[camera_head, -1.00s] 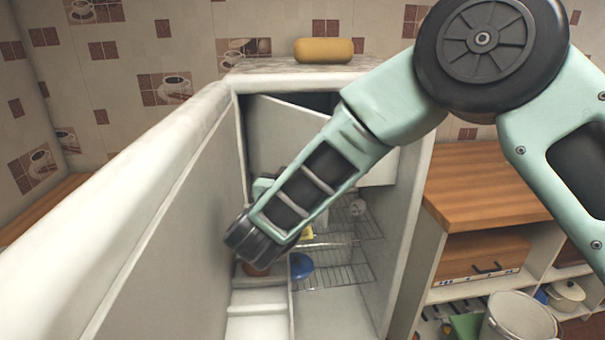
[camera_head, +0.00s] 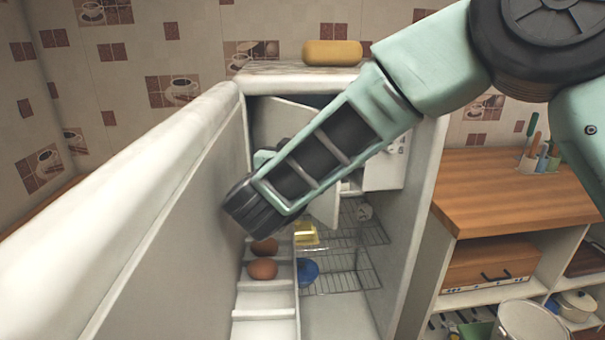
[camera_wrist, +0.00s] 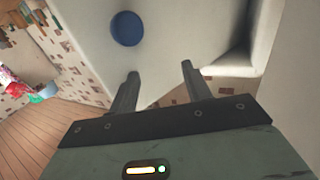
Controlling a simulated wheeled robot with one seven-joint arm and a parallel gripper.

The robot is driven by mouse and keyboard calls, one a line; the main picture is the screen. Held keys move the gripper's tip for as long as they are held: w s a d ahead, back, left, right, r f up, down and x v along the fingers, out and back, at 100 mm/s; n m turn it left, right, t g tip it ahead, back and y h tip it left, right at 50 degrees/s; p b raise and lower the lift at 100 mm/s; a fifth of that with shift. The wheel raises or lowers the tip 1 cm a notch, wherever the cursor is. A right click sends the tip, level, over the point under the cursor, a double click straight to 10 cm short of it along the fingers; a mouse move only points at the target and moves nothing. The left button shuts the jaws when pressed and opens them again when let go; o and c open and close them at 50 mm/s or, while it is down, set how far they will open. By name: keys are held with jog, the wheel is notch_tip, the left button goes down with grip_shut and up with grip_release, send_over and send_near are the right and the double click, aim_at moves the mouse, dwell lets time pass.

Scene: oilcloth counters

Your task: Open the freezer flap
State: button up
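The freezer flap (camera_head: 277,119) is a white panel in the upper part of the open fridge. It stands at an angle, with a dark gap above its slanting top edge. My arm crosses in front and hides much of it. In the head view my gripper is hidden behind my wrist. In the wrist view my gripper (camera_wrist: 160,69) is open, its two fingers apart with nothing between them. Pale surfaces lie beyond the fingers, one bearing a blue disc (camera_wrist: 126,28). I cannot tell whether a finger touches the flap.
The fridge door (camera_head: 165,215) stands wide open at left, close to my wrist. Brown eggs (camera_head: 262,269) sit on its shelves. Wire racks (camera_head: 340,280) hold a yellow block (camera_head: 306,233) and a blue item (camera_head: 309,271). A wooden counter (camera_head: 500,190) is at right.

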notch_tip(320, 180, up, 5)
jog(key=shift+d+f+b, duration=0.1)
jog(key=shift+f+b, duration=0.05)
jog(key=shift+b, duration=0.2)
jog(key=shift+c, duration=0.3)
